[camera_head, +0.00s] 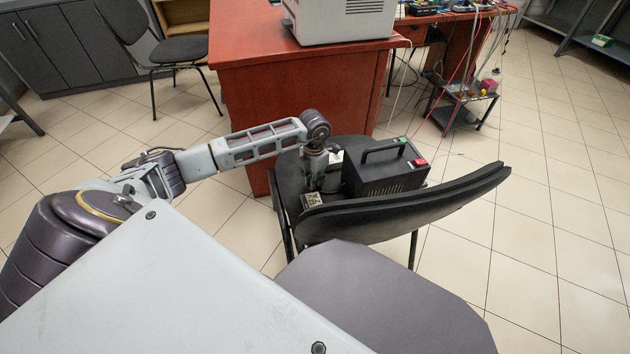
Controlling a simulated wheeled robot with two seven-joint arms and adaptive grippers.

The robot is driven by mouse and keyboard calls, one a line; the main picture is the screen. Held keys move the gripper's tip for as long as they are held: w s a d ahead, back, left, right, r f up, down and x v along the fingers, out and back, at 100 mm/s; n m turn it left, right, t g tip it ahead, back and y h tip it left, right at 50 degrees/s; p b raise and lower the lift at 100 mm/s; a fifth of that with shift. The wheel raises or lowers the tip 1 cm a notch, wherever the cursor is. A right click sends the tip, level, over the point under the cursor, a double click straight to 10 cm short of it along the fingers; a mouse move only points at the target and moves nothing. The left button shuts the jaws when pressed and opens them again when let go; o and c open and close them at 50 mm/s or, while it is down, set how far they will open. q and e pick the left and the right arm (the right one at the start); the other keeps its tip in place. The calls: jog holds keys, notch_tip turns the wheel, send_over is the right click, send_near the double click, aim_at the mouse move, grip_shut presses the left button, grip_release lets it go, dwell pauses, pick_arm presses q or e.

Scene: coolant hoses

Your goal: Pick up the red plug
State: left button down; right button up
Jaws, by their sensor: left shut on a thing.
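My left gripper (313,185) points down over the seat of a black chair, just left of a black box with a handle (385,172). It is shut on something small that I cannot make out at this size. A small pale block with dark markings (312,200) is right below its fingers. A small red part (421,162) sits on the top right corner of the black box, apart from the gripper; I cannot tell if it is the red plug. No other clear red plug shows near the fingers. My right gripper is not in view.
The chair's curved backrest (420,205) stands between me and the box. A red desk (300,95) with a white machine (340,18) is behind the chair. A low cart (462,100) with cables stands at the back right. The tiled floor at right is free.

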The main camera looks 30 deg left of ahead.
pick_arm(q)
notch_tip(320, 180, up, 8)
jog(key=p, duration=0.3)
jog(key=shift+r, duration=0.7)
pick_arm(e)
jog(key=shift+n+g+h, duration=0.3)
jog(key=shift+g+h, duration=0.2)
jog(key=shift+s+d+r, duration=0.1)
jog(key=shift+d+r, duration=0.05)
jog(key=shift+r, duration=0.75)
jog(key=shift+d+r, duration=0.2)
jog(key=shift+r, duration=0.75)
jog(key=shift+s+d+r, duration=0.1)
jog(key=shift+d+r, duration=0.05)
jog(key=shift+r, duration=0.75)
pick_arm(q)
jog(key=shift+d, duration=0.1)
jog(key=shift+s+d+r+m, duration=0.25)
jog(key=shift+d+r+m, duration=1.55)
jog(key=shift+m, duration=3.6)
jog(key=shift+s+d+r+m, duration=0.2)
jog(key=shift+d+r+m, duration=1.6)
jog(key=shift+m, duration=3.6)
jog(key=shift+s+d+r+m, duration=0.25)
jog(key=shift+d+r+m, duration=0.55)
jog(key=shift+d+m, duration=3.25)
jog(key=a+m, duration=0.2)
jog(key=shift+a+m, duration=0.35)
